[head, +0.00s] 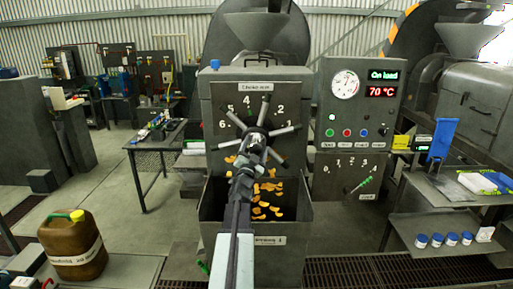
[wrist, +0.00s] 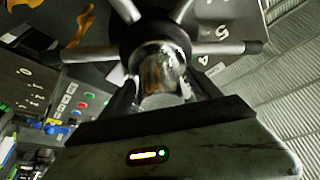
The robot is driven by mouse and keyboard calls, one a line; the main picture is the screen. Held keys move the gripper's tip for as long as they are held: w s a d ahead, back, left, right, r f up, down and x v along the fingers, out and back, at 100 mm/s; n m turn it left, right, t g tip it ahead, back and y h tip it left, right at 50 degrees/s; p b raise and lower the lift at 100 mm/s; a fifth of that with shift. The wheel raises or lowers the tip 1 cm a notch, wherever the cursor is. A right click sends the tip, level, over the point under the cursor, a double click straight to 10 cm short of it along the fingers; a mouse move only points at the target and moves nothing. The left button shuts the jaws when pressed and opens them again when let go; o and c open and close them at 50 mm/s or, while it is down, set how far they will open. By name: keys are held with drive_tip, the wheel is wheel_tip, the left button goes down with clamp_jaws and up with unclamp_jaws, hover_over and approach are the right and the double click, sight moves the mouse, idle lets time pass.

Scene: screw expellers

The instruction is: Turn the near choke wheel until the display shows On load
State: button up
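The near choke wheel (head: 274,131) has a dark hub and several grey spokes with dark tips. It stands upright on the near machine's front, before a dial plate numbered in an arc. The display (head: 383,75) on the panel to its right reads "On load" in green, with 70 °C in red below. My gripper (head: 256,139) is at the wheel's centre. In the wrist view, its dark fingers (wrist: 162,90) sit on both sides of the shiny metal hub (wrist: 160,65) and appear closed on it. The arm hides part of the wheel and dial.
Orange flakes (head: 266,197) show below the wheel, above an open bin (head: 285,225). The panel has a round gauge (head: 345,84), buttons and a green-handled lever (head: 359,186). A side table (head: 156,139) and brown jug (head: 74,246) stand left; a shelf trolley (head: 440,187) stands right.

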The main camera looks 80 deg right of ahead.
drive_tip(key=shift+a, duration=0.1)
drive_tip(key=b+v, duration=0.2)
drive_tip(key=v, duration=0.5)
drive_tip(key=shift+a+f, duration=0.15)
drive_tip(key=shift+a, duration=0.2)
